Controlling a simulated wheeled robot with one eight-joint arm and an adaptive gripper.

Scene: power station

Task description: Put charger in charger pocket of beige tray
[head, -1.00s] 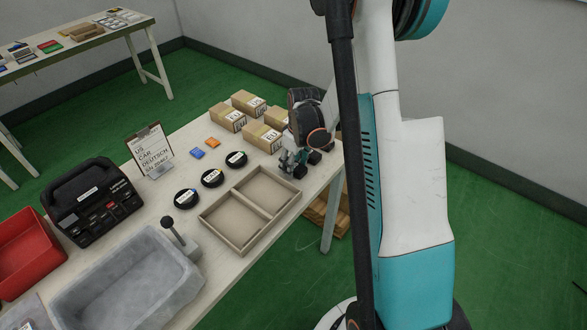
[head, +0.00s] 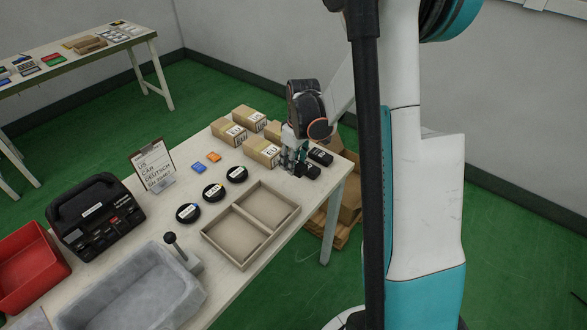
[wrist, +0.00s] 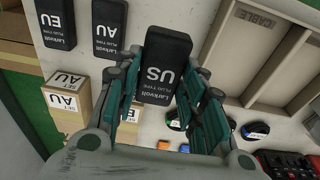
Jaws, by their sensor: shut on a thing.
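My gripper (head: 292,165) is at the far right end of the table, beyond the beige tray. In the wrist view my gripper (wrist: 163,95) is shut on a black charger marked US (wrist: 160,70); whether it is off the table is unclear. A charger marked AU (wrist: 108,28) and one marked EU (wrist: 56,22) lie beside it. Dark charger blocks (head: 320,157) also show by the gripper in the head view. The beige tray (head: 238,209) has two empty compartments. In the wrist view the tray (wrist: 232,68) carries a CABLE label; no charger label is readable.
Cardboard boxes (head: 262,152) stand close behind my gripper. Round black coils (head: 213,192) lie left of the tray, with small blue and orange pieces (head: 214,157) behind. A grey basin (head: 135,285) stands front left.

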